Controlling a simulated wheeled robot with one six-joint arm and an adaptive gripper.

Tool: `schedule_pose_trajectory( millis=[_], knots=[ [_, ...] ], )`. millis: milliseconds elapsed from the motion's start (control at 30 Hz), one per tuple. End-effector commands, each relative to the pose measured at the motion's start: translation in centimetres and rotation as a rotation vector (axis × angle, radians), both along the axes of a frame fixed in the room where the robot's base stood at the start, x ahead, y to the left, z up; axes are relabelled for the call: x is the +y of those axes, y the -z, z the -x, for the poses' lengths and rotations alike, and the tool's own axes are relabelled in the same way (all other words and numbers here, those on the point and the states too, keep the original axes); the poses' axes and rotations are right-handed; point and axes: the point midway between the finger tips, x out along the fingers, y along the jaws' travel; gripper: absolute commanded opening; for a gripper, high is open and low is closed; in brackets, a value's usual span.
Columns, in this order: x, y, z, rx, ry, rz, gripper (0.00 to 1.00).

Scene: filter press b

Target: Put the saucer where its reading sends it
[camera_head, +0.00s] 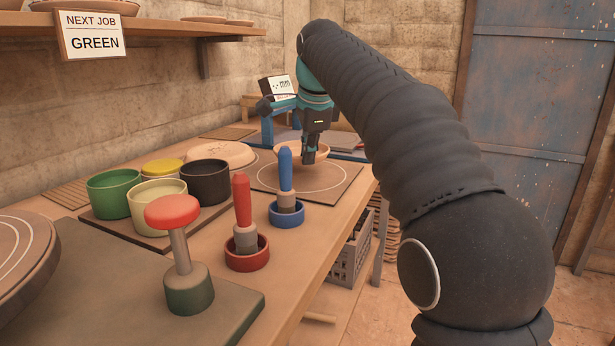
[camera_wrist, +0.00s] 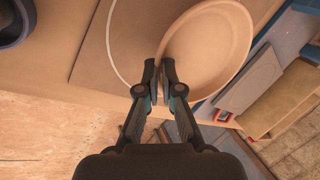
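The saucer (camera_head: 289,150) is a shallow tan dish over the far part of a brown board (camera_head: 262,178) with a pale ring. In the wrist view the saucer (camera_wrist: 222,48) fills the upper middle. My gripper (camera_head: 309,158) points down at its rim; in the wrist view my fingertips (camera_wrist: 160,70) are close together with the rim between them. Whether the saucer touches the board cannot be told. Behind it stands a blue gauge stand (camera_head: 268,130) with a white display (camera_head: 278,86) showing dots and "mm"; no number is readable.
A sign (camera_head: 91,34) reads "NEXT JOB GREEN". Green (camera_head: 113,193), cream (camera_head: 158,200), yellow (camera_head: 162,167) and black (camera_head: 206,181) pots stand at the left. A red-knobbed stamp (camera_head: 180,255), a red-handled tool (camera_head: 243,215) and a blue-handled tool (camera_head: 286,185) stand upright nearer me.

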Motion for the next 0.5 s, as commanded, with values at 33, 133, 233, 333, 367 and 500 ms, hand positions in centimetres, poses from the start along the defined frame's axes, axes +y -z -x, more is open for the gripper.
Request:
schedule_pose_trajectory(
  millis=[33,133,233,333,367,500],
  knots=[
    [-0.1,0.2,0.0,-0.001,0.002,0.0,0.0],
    [-0.2,1.1,-0.1,0.0,0.003,0.0,0.0],
    [-0.1,2.3,-0.1,-0.001,0.002,0.0,0.0],
    [0.0,3.5,0.0,-0.002,0.0,-0.001,0.0],
    [0.1,3.8,0.0,-0.002,-0.001,-0.001,0.0],
    [0.3,4.1,0.1,-0.001,-0.004,-0.001,0.0]
  ],
)
